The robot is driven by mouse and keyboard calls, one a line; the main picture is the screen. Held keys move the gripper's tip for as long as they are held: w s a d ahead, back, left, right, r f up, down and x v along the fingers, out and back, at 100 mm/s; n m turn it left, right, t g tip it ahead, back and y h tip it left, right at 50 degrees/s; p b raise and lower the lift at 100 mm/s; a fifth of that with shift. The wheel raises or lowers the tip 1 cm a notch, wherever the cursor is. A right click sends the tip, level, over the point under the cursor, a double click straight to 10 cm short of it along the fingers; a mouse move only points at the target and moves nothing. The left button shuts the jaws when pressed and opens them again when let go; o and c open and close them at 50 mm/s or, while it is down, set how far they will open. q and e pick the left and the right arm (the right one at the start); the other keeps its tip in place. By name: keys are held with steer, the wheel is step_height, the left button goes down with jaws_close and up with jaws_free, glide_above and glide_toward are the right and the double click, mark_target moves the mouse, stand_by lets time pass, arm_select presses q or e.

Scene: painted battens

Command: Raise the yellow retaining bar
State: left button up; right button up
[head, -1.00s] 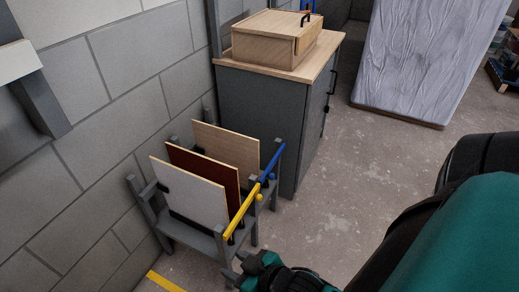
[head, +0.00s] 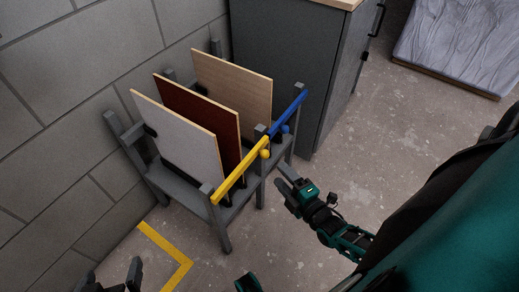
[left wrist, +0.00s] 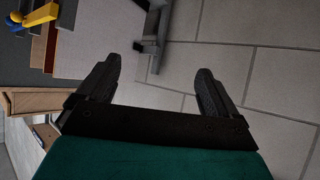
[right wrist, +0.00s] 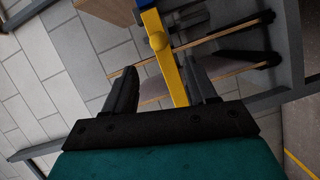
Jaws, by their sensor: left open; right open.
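The yellow retaining bar (head: 238,172) lies across the front of a grey rack (head: 161,183), sloping up to the right in the head view, with a round yellow knob near its far end. My right gripper (head: 283,180) is open and empty, right of the bar and apart from it. In the right wrist view the bar (right wrist: 172,62) runs between the open fingers in the picture; the gap in depth is unclear. My left gripper (head: 112,277) is open and empty at the bottom left. In the left wrist view, the bar's yellow end (left wrist: 42,15) shows at the top left corner.
A white panel (head: 175,135), a dark red panel (head: 200,112) and a light wood panel (head: 232,80) stand in the rack. A blue bar (head: 291,108) is beyond the yellow one. A grey cabinet (head: 290,60) stands behind.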

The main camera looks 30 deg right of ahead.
mark_target(265, 158)
steer(key=w+b, duration=0.1)
steer(key=w, duration=0.2)
steer(key=w+b, duration=0.1)
steer(key=w, duration=0.3)
steer(key=w+f+b, duration=0.1)
steer(key=w, duration=0.2)
steer(key=shift+w+a, duration=0.1)
steer(key=shift+w, duration=0.3)
steer(key=shift+w+r+b, duration=0.1)
steer(key=shift+w+b, duration=0.2)
steer(key=shift+w, duration=0.3)
steer(key=shift+c, duration=0.2)
jaws_close()
